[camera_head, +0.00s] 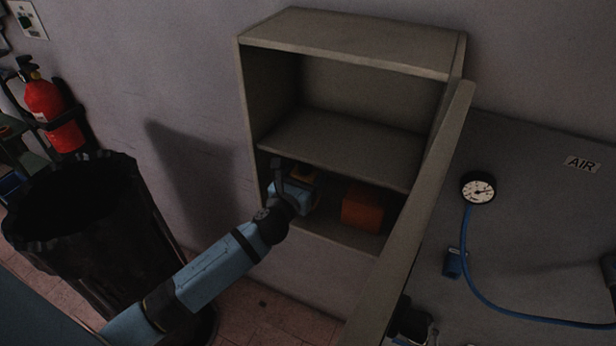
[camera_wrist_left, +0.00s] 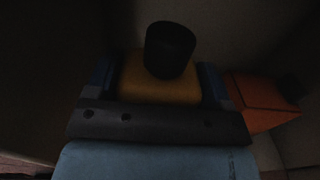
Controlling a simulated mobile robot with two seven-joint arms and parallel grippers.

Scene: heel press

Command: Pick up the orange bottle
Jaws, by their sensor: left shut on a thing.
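A yellow-orange bottle (camera_wrist_left: 145,88) with a black cap stands between the two fingers of my left gripper (camera_wrist_left: 158,85) in the left wrist view. The fingers are shut on its sides. In the head view the left gripper (camera_head: 298,186) reaches into the lower compartment of the open cabinet. Only a small patch of the bottle (camera_head: 304,171) shows there, the rest hidden behind the gripper. I cannot tell whether the bottle touches the shelf. My right gripper is not in view.
A red-orange block-like thing (camera_head: 362,208) sits right of the gripper, also in the wrist view (camera_wrist_left: 258,100). The cabinet (camera_head: 350,38) has an empty upper shelf; its open door (camera_head: 412,225) stands at right. A dark bin (camera_head: 100,240) and fire extinguisher (camera_head: 50,112) are left.

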